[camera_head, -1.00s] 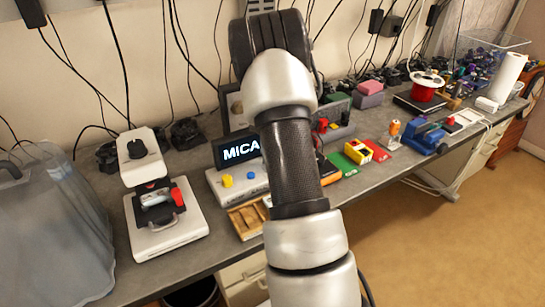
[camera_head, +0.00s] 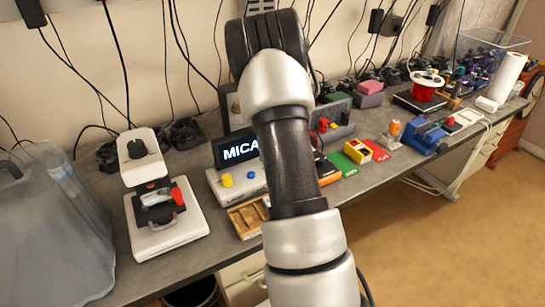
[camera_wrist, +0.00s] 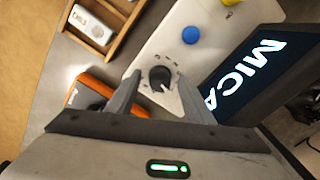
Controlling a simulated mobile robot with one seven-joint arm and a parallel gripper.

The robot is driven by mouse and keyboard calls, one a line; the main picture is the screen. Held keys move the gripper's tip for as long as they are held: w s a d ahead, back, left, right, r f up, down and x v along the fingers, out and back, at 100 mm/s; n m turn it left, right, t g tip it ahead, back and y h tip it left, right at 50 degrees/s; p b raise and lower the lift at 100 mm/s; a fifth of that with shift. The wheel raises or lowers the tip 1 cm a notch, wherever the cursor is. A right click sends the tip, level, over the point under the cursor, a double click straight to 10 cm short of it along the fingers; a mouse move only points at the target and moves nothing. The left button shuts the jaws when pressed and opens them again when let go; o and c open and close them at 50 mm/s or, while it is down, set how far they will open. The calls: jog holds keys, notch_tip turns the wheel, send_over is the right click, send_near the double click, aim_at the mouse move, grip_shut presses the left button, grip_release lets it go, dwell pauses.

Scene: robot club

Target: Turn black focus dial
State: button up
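The black dial (camera_wrist: 158,76) is on the white control panel (camera_wrist: 152,45), close to the lower end of the dark MICA display (camera_wrist: 262,68). My gripper (camera_wrist: 160,84) is open, with one finger on each side of the dial in the wrist view. I cannot tell whether either finger touches it. In the head view my arm covers the dial and my gripper; the white panel (camera_head: 215,186) and the MICA display (camera_head: 236,150) show partly to the left of the arm.
A blue button (camera_wrist: 190,35) and a yellow button (camera_head: 227,181) are on the same panel. An orange and black item (camera_wrist: 95,92) lies near the left finger. A wooden tray (camera_head: 246,218) is in front of the panel. A white microscope-like device (camera_head: 165,226) stands left.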

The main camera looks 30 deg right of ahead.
notch_tip(320, 180, up, 17)
jog(key=shift+r, duration=0.2)
dwell(0.5)
dwell(0.4)
jog(key=s+a+r+n+t+p, duration=0.1)
jog(key=s+a+r+n+t, duration=0.1)
jog(key=s+a+r+n, duration=0.55)
jog(key=s+a+r+n+t+p, duration=0.15)
jog(key=s+a+r, duration=0.35)
jog(key=s+a, duration=0.65)
jog(key=s+a+f+n+t, duration=0.2)
jog(key=s+a+f+n, duration=0.1)
jog(key=s+a, duration=0.3)
jog(key=shift+s+a+f+n+p, duration=0.15)
jog(key=shift+s+a+n+p, duration=0.2)
jog(key=shift+s, duration=0.2)
